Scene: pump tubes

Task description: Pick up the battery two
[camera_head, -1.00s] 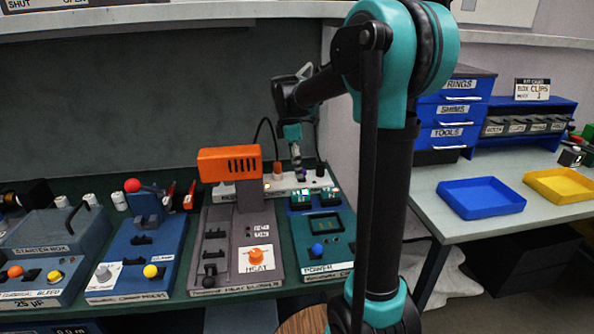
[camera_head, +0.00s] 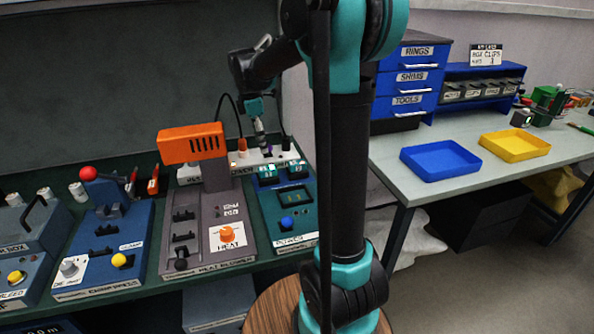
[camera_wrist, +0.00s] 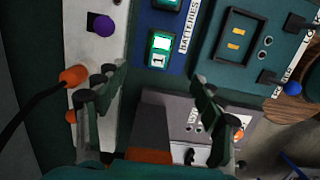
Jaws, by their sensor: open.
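Two teal-green batteries stand in the power station (camera_head: 293,243) at its back. The left one (camera_head: 267,173) shows a "1" in the wrist view (camera_wrist: 160,48). The other, on the right in the head view (camera_head: 296,167), is cut off by the top edge of the wrist view (camera_wrist: 168,3), and its number is not readable. My gripper (camera_wrist: 160,76) is open and empty, its fingertips spread around the line of battery 1 in the picture. In the head view my gripper (camera_head: 264,148) hangs just behind the batteries, near the power strip.
A white power strip (camera_wrist: 98,60) with a purple knob and orange plug lies behind the batteries. A grey heat station (camera_head: 205,245) with an orange heater head (camera_head: 192,144) stands to the left. A blue tray (camera_head: 440,160) and yellow tray (camera_head: 515,145) lie on the right bench.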

